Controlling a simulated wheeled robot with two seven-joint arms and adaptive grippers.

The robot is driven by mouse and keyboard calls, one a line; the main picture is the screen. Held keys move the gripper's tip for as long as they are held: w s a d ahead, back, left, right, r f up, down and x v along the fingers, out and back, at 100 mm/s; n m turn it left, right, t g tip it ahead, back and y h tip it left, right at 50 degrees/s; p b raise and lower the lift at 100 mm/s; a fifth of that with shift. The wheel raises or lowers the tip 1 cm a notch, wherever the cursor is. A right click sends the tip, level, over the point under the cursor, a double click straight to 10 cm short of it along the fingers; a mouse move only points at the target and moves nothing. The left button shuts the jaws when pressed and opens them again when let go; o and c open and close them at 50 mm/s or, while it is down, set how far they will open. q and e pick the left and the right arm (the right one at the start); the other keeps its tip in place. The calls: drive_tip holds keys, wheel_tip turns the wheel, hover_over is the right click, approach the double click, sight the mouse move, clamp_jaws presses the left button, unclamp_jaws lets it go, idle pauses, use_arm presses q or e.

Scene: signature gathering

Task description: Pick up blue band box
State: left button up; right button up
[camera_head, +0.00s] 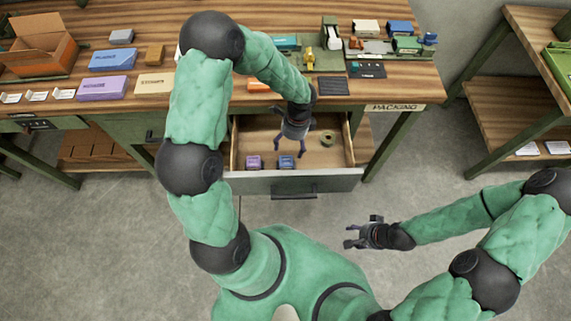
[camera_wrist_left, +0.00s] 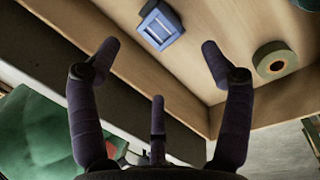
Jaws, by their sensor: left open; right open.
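The blue band box (camera_head: 287,162) lies in the open drawer, near its front wall, in the head view. It also shows in the left wrist view (camera_wrist_left: 160,24) as a small blue box with a pale top opening, on the drawer floor. My left gripper (camera_head: 290,152) is open and empty above the drawer, close to the blue box. In the wrist view its fingers are spread and the box lies beyond them, apart from the fingertips. My right gripper (camera_head: 347,236) is open and empty, in front of the drawer to the right.
A purple box (camera_head: 254,162) lies left of the blue one in the drawer (camera_head: 345,181). A green tape roll (camera_head: 327,138) lies to the right; it shows in the wrist view (camera_wrist_left: 290,50). The wooden workbench (camera_head: 415,75) above holds several boxes and tools.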

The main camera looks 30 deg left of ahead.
sight(286, 160)
use_arm(q)
drive_tip(key=shift+d+f, duration=0.1)
drive_tip(key=shift+f, duration=0.4)
drive_tip(key=f, duration=0.1)
drive_tip(key=f+b, duration=0.1)
drive_tip(key=f, duration=0.1)
drive_tip(key=f+b, duration=0.1)
drive_tip(key=shift+s+f, duration=0.35)
drive_tip(key=shift+s, duration=0.05)
drive_tip(key=f+b, duration=0.2)
drive_tip(key=f, duration=0.1)
drive_tip(key=s+f+b, duration=0.1)
drive_tip(key=f, duration=0.1)
drive_tip(key=shift+a, duration=0.4)
drive_tip(key=shift+r, duration=0.1)
drive_tip(key=c, duration=1.6)
